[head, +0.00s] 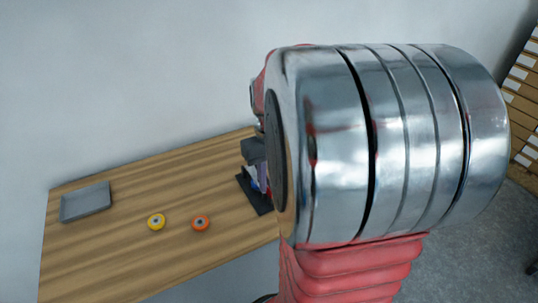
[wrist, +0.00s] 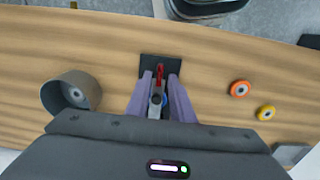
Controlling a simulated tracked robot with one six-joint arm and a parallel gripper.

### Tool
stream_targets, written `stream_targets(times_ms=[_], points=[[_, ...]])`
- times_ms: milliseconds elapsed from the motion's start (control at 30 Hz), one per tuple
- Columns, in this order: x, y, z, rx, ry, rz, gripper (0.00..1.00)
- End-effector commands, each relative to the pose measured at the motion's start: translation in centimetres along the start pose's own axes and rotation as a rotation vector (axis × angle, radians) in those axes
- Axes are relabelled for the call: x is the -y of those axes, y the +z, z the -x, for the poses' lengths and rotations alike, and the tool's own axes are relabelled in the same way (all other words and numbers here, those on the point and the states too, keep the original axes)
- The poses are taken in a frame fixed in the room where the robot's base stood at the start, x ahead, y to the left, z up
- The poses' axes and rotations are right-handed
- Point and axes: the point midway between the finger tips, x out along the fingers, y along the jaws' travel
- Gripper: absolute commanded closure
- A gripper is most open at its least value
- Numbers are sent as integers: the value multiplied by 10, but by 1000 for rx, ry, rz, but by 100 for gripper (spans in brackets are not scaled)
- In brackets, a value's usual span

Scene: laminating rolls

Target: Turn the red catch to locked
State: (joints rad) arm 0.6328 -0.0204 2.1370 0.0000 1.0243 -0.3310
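The red catch (wrist: 160,73) shows in the wrist view as a narrow red lever in front of a dark base plate (wrist: 147,61). My gripper (wrist: 161,77) has two purple fingers, one on each side of the catch. They stand apart, with a visible gap between each finger and the red part. A grey-white piece with a blue spot (wrist: 155,102) lies between the fingers, below the red part. In the head view, my arm hides most of this spot; only part of the dark plate (head: 259,202) shows, and I cannot make out the catch there.
An orange ring (head: 201,223) and a yellow ring (head: 156,222) lie on the wooden table (head: 110,255). A grey tray (head: 86,203) is at its far left end. In the wrist view, a grey cylinder (wrist: 85,88) stands left of my gripper. The table between plate and rings is clear.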

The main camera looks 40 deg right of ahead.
Motion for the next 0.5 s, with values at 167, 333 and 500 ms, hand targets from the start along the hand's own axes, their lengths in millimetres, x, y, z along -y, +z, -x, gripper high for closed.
stream_targets(times_ms=[167, 333, 500], points=[[0, -1, 30, -4, 1, 0, 79], [0, -1, 60, -4, 1, 0, 79], [0, -1, 89, -3, 1, 0, 79]])
